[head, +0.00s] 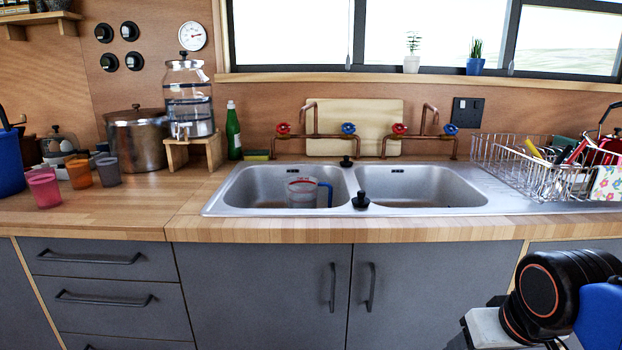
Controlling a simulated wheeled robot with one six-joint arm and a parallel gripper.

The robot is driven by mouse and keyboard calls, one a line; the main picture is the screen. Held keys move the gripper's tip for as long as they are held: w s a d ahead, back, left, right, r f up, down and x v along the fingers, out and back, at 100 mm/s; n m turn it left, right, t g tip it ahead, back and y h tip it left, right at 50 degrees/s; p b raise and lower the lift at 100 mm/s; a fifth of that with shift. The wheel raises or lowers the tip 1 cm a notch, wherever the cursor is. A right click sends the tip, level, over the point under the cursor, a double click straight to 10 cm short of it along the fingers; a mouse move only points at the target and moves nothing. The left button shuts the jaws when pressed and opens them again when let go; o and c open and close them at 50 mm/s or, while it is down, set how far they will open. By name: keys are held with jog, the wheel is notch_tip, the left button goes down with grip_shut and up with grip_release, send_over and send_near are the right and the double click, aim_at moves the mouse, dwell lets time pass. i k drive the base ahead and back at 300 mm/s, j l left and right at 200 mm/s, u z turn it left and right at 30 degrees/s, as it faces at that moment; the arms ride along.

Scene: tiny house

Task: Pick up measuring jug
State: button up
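The measuring jug (302,193) stands in the left basin of the double sink. It is clear, with red markings and a blue handle on its right side. Its lower part is inside the basin, below the counter level. My arm shows at the bottom right corner, well to the right of the jug and in front of the cabinets. My gripper is not in view.
The steel sink (345,208) is set in a wooden counter (120,205). Copper taps (310,137) rise behind the basins. Black plugs (360,201) sit on the sink's rim. A wire dish rack (530,165) stands right; cups (79,172), a pot (137,140) and a dispenser (187,100) stand left.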

aim_at(301, 192)
jog(key=u, duration=1.8)
jog(key=k+l+z, duration=0.2)
jog(key=z, duration=0.15)
jog(key=k+l+z, duration=0.15)
jog(key=l+z, duration=0.15)
jog(key=l, duration=0.15)
